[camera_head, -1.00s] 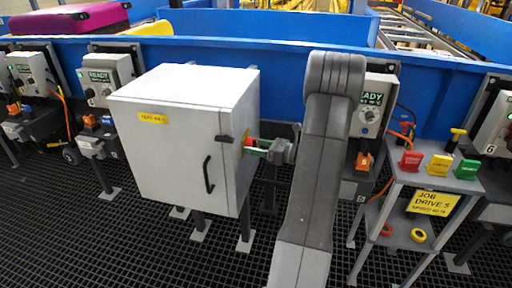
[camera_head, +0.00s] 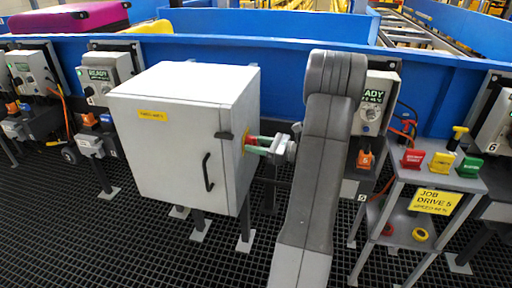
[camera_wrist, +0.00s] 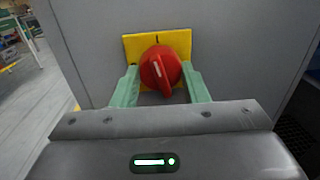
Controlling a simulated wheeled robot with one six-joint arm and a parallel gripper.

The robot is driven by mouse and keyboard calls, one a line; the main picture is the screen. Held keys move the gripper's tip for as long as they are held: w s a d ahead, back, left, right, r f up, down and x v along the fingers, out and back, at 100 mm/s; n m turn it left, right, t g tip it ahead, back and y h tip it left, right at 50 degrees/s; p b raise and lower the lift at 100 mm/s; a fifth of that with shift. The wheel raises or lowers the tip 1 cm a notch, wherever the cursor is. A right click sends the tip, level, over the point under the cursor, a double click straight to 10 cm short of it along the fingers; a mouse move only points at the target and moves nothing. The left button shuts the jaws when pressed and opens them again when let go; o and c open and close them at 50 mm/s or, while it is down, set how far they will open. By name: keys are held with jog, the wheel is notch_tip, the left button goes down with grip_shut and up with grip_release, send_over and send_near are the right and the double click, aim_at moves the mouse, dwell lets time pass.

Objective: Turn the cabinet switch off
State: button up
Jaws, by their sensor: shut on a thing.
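The grey cabinet (camera_head: 175,150) stands left of my arm in the head view, its door shut. Its switch is a red rotary knob (camera_wrist: 161,70) on a yellow plate (camera_wrist: 131,48), on the cabinet's side wall. In the wrist view the knob's white line leans up and slightly left, near a dark mark at the plate's top. My gripper (camera_wrist: 160,74) has one green finger on each side of the knob and is shut on it. In the head view my gripper (camera_head: 260,145) reaches the knob from the right; the fingers partly hide it.
A black door handle (camera_head: 207,172) is on the cabinet front. A small grey stand (camera_head: 408,200) with red, yellow and green blocks is right of my arm. A blue conveyor wall (camera_head: 285,70) runs behind. Dark grating floor lies in front.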

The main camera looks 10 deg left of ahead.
jog(key=n+b, duration=0.2)
jog(key=n, duration=0.1)
jog(key=n+b, duration=0.1)
jog(key=shift+w+f+n, duration=0.1)
jog(key=shift+f+n, duration=0.15)
jog(key=shift+n, duration=0.15)
jog(key=n+b, duration=0.3)
jog(key=shift+w+n+g, duration=0.1)
jog(key=shift+n+g, duration=0.3)
jog(key=n+b, duration=0.3)
jog(key=n, duration=0.1)
jog(key=shift+y, duration=0.3)
jog(key=shift+w+r+n+g+b, duration=0.1)
jog(key=shift+n+g+b, duration=0.05)
jog(key=shift+n+b, duration=0.6)
jog(key=shift+r+n+g+b, duration=0.15)
jog(key=shift+n+b, duration=0.25)
jog(key=shift+n, duration=0.55)
jog(key=o, duration=1)
jog(key=shift+c, duration=0.2)
jog(key=d+f+p, duration=0.1)
jog(key=d+p, duration=0.1)
jog(key=d, duration=1.1)
jog(key=shift+s+d+p, duration=0.25)
jog(key=shift+d+p, duration=0.15)
